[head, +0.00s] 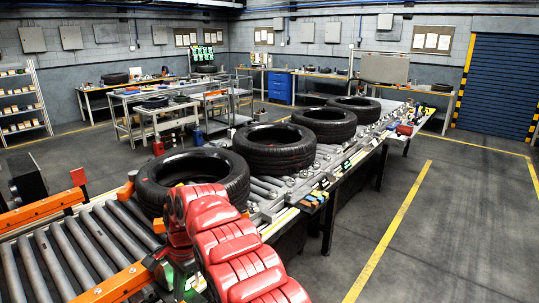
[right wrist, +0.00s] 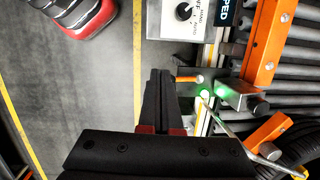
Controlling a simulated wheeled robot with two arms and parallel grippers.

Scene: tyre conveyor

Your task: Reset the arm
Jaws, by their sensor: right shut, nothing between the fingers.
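My right arm, with red segmented covers, reaches in from the bottom of the head view and bends down beside the near tyre (head: 190,172). My right gripper (right wrist: 161,74) shows in the right wrist view, with its black fingers together and nothing between them. It is beside the conveyor's edge, near a green-lit sensor (right wrist: 204,95). In the head view the arm mostly hides the gripper. My left gripper is not in view.
Orange rails (head: 42,211) and a control box with a knob (right wrist: 185,12) are close to the gripper. Open floor (head: 460,220) lies to the right. Workbenches (head: 150,97) stand at the back.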

